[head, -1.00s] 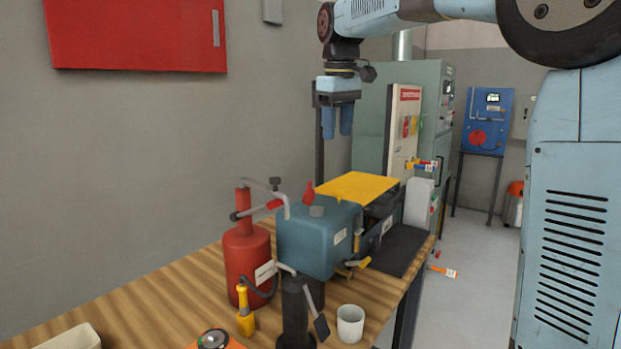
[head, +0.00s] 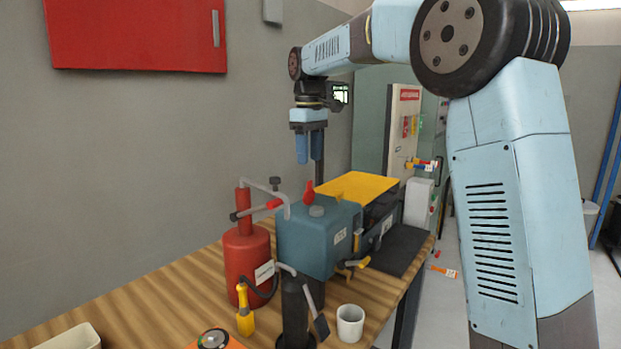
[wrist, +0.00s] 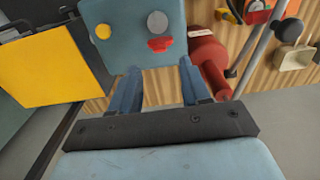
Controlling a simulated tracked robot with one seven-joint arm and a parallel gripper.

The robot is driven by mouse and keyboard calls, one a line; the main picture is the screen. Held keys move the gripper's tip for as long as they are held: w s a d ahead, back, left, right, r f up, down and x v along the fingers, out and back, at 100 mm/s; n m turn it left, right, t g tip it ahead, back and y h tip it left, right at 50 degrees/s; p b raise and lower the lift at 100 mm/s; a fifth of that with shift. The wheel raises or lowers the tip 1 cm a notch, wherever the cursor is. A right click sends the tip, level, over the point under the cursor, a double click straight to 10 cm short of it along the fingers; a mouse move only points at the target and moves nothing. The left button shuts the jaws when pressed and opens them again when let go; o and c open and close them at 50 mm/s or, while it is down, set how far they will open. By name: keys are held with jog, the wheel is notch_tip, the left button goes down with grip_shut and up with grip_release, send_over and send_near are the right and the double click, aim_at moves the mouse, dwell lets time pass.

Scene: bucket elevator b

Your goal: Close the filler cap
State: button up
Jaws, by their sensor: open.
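A teal box (head: 335,245) stands on the wooden bench. On its top are a red part (head: 309,191), standing upright with a narrow tip, and a low grey round piece (head: 317,211) beside it. In the wrist view the red part (wrist: 160,44) lies just below the grey round piece (wrist: 157,22), on the box face (wrist: 128,45). The red part looks like the filler cap, raised; its hinge is too small to make out. My gripper (head: 310,162) is open and empty, pointing down above the box, apart from it. Its fingers also show in the wrist view (wrist: 160,68).
A yellow plate (head: 360,187) lies behind the box. A red cylinder (head: 246,262) with a grey bent pipe and lever stands close on the left. A dark pump-like post (head: 294,315) and a white cup (head: 350,322) stand in front.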

aim_at(309, 193)
notch_tip(309, 193, down, 7)
jog(key=shift+r, duration=0.1)
dwell(0.4)
grip_shut()
jog(key=shift+d, duration=0.1)
